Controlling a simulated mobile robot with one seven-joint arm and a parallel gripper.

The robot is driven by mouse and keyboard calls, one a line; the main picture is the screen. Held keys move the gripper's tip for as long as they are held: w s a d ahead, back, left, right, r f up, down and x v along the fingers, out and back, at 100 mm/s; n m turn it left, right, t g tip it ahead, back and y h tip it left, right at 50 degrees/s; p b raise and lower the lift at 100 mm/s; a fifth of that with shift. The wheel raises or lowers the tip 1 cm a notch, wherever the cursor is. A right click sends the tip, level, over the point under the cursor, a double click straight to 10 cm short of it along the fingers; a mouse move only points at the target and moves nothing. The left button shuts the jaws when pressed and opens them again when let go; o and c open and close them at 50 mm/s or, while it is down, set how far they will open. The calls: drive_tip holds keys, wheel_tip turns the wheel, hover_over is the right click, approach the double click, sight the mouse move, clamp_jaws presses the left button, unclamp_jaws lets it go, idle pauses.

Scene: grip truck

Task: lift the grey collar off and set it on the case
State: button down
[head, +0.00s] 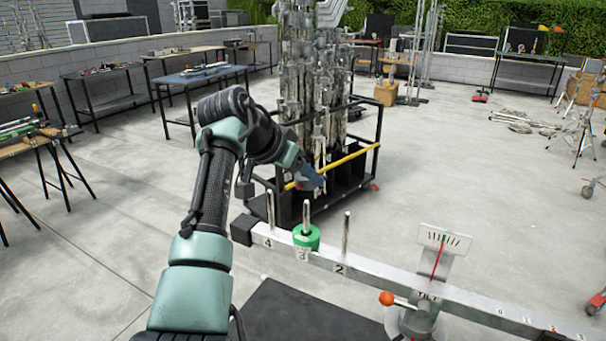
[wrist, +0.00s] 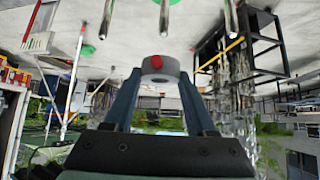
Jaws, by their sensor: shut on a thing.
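My gripper (wrist: 158,80) is shut on the grey collar (wrist: 152,77), a short ring with a red spot, between its blue fingers in the wrist view. No peg shows through the collar there. In the head view my gripper (head: 312,180) hangs above and behind the balance beam (head: 385,284); the collar is too small to make out there. Upright metal pegs stand on the beam near labels 4, 3 and 2. A green collar (head: 306,238) sits around the peg at 3. A dark flat surface (head: 310,318) lies at the bottom; I cannot tell whether it is the case.
A dial with a red needle (head: 438,258) and an orange-knobbed lever (head: 387,298) stand at the beam's middle. A black cart with a yellow rail (head: 352,156) and upright stands is behind my gripper. Worktables line the left. Open concrete floor lies on both sides.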

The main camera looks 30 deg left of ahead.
wheel_tip(320, 180, up, 11)
drive_tip(key=p, duration=1)
drive_tip(key=shift+r, duration=0.15)
idle(0.4)
